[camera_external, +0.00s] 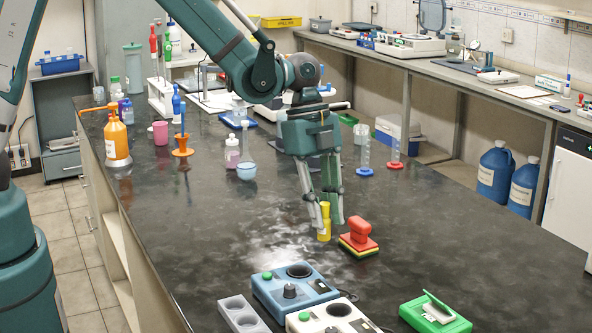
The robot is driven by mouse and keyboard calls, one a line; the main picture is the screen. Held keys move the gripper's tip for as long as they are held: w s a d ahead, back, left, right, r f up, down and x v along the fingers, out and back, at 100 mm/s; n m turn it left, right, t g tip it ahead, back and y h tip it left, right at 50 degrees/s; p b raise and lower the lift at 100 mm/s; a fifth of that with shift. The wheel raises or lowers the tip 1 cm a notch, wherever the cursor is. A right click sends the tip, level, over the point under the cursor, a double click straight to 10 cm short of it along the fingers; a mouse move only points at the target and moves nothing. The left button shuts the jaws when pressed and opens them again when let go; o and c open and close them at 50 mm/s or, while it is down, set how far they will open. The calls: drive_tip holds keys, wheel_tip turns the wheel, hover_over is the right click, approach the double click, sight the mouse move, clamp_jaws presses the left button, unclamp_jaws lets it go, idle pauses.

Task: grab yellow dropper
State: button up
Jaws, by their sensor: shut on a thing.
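The yellow dropper (324,224) is a small upright yellow bottle with a narrow top. It is near the middle of the dark bench. My gripper (325,216) points down from above, with its fingers on either side of the dropper, shut on it. The dropper's base looks to be at or just above the bench top; I cannot tell which. The fingers hide part of its sides.
A blue device (292,291), a white device (333,318) and a green box (436,313) are nearer the front. Glassware and bottles stand behind. The bench's right side is clear.

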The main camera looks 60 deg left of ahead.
drive_tip(key=shift+r, duration=1.1)
